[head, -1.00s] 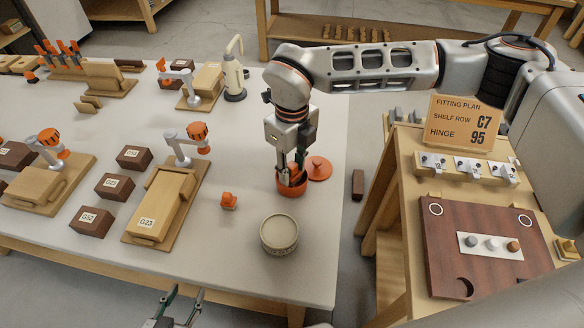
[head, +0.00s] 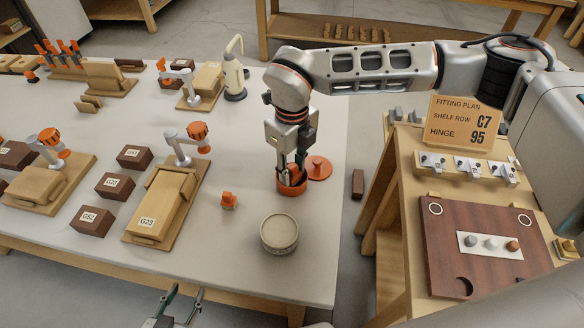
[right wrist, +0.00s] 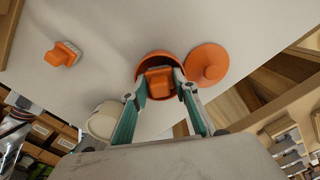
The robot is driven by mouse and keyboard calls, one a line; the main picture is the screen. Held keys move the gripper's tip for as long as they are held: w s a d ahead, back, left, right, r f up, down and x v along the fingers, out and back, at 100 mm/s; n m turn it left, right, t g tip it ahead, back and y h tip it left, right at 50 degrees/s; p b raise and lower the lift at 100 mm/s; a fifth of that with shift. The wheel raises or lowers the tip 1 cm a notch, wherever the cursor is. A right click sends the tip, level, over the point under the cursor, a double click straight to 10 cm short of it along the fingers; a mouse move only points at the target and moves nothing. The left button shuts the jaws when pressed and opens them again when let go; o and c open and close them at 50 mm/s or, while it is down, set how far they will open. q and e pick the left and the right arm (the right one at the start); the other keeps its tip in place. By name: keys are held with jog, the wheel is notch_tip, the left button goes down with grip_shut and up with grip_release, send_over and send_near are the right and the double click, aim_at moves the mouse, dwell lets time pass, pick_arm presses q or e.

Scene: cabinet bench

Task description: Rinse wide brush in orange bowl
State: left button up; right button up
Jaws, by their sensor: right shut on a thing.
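My right gripper (head: 292,172) points down into the orange bowl (head: 291,190) near the table's right side. In the right wrist view its fingers are shut on an orange brush (right wrist: 158,82), which sits within the rim of the bowl (right wrist: 146,68). The brush's lower end is hidden. A second orange brush (head: 229,200) stands on the table to the left; it also shows in the right wrist view (right wrist: 63,54). My left gripper (head: 182,302) is at the bottom edge of the head view, its fingers apart and empty.
An orange lid (head: 319,168) lies right beside the bowl. A round pale container (head: 279,234) stands in front. A wooden block labelled G23 (head: 160,205) and an orange-headed clamp (head: 186,142) are to the left. The table's right edge is close by.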

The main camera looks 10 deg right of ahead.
pick_arm(q)
jog(key=shift+w+r, duration=0.15)
jog(key=shift+r, duration=0.25)
pick_arm(e)
jog(key=shift+r, duration=0.25)
pick_arm(q)
jog(key=shift+r+p, duration=0.1)
jog(key=shift+p, duration=0.2)
pick_arm(e)
jog(key=shift+f, duration=0.25)
dwell(0.7)
jog(key=shift+r, duration=0.15)
dwell(0.5)
pick_arm(q)
jog(key=shift+w+r+p, duration=0.25)
jog(key=shift+r+p, duration=0.45)
jog(key=shift+r, duration=0.25)
jog(key=shift+w+r+p, duration=0.2)
jog(key=shift+r+p, duration=0.5)
jog(key=shift+r, duration=0.25)
pick_arm(e)
jog(key=shift+r, duration=2.15)
pick_arm(q)
jog(key=shift+f, duration=0.15)
